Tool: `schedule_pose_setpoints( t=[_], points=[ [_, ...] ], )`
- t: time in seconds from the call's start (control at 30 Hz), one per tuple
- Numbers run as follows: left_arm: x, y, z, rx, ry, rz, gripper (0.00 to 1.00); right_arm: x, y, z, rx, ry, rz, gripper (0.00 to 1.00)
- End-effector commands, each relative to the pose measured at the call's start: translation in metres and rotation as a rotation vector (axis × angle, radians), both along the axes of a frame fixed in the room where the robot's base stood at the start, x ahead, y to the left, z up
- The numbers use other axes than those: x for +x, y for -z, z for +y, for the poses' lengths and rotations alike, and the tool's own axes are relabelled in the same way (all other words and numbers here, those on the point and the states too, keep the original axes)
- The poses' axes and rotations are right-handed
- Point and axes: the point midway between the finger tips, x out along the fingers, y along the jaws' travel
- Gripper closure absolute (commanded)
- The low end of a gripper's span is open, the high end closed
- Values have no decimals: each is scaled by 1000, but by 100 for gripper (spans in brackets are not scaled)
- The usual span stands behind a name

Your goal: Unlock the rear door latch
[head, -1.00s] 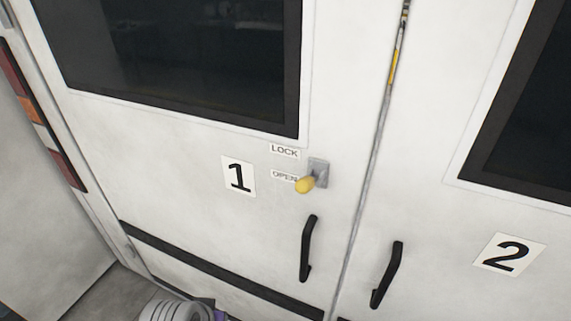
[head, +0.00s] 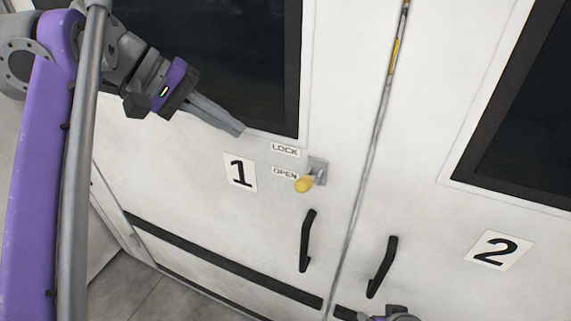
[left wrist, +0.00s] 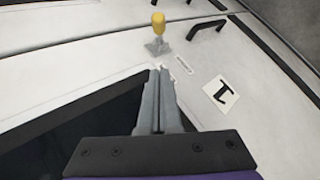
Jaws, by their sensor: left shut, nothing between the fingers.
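The rear door latch (head: 314,173) is a grey plate with a yellow-knobbed handle on door 1. Its knob points down and left, beside the OPEN label (head: 285,173); the LOCK label (head: 285,150) is just above. My left gripper (head: 238,130) is shut and empty, up and left of the latch and apart from it, near the window's lower edge. In the left wrist view the closed fingers (left wrist: 159,74) point toward the latch (left wrist: 158,46), with the yellow knob beyond them. My right gripper's fingers do not show; a grey and purple part is at the bottom edge.
Black door handles (head: 307,241) and (head: 382,267) stand out below the latch on either side of the door seam. Dark windows fill the upper part of both doors. The white door around the latch is clear.

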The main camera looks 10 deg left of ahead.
Motion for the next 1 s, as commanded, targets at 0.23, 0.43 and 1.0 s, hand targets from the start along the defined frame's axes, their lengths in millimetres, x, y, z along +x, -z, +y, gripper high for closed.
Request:
schedule_pose_setpoints(
  t=[0.23,0.43,1.0],
  points=[
    [3,13,-13,1,4,1,100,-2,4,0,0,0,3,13],
    [11,42,-41,1,6,1,100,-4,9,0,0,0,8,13],
    [1,88,-97,2,1,0,100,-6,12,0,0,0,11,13]
  ],
)
